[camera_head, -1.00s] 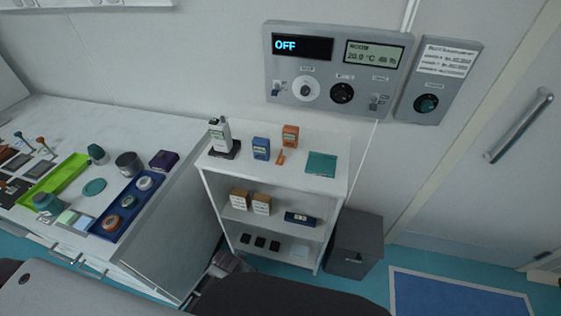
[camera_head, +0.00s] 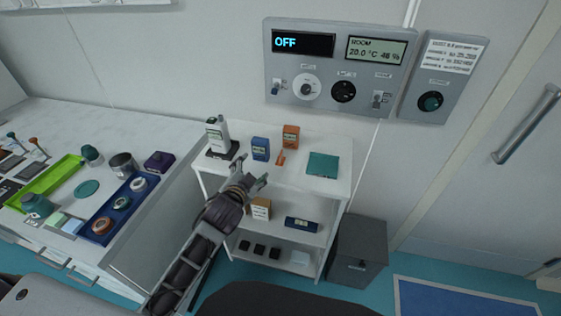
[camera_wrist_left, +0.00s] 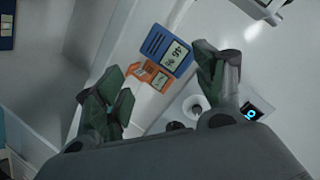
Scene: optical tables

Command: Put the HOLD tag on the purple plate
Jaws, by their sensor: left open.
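My left gripper (camera_head: 251,176) is open and empty, at the front edge of the white shelf unit's top. In the left wrist view its two fingers (camera_wrist_left: 165,88) are spread. A blue display device (camera_head: 261,149) and an orange one (camera_head: 290,136) stand on that top, beyond the fingers. A small orange piece (camera_head: 281,158) lies in front of the orange device. A dark purple item (camera_head: 160,161) is on the left bench; I cannot tell if it is the purple plate. No lettering reading HOLD is legible, so I cannot single out the tag. My right gripper is not in view.
The shelf top (camera_head: 340,185) also carries a white handheld device (camera_head: 217,134) on a dark base and a teal square (camera_head: 322,164). A blue tray (camera_head: 118,212) and green tray (camera_head: 45,183) are on the left bench. A control panel (camera_head: 315,108) hangs above.

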